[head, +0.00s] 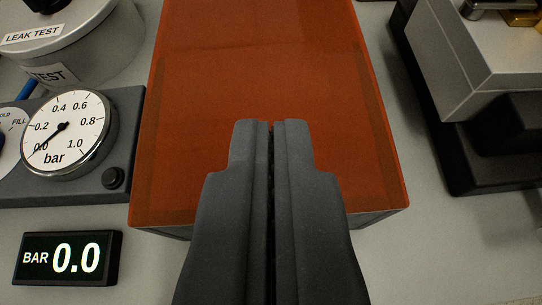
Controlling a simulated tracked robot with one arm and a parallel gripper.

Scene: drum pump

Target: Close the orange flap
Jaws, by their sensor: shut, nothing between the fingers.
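The orange flap (265,75) is a flat, see-through orange panel in the middle of the head view. It lies over the top of a grey box (372,220), whose front edge shows just below the flap's near edge. Whether the flap sits flush on the box cannot be told. My gripper (271,124) is dark grey, shut and empty. Its fingertips are in front of or over the middle of the flap and hide part of its near edge. Whether they touch the flap cannot be told.
A pressure gauge (68,135) reading about zero stands at left on a dark grey base (125,140). A display (67,258) shows BAR 0.0. A round LEAK TEST vessel (105,45) stands at upper left. A grey metal block (470,60) on a black base stands at right.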

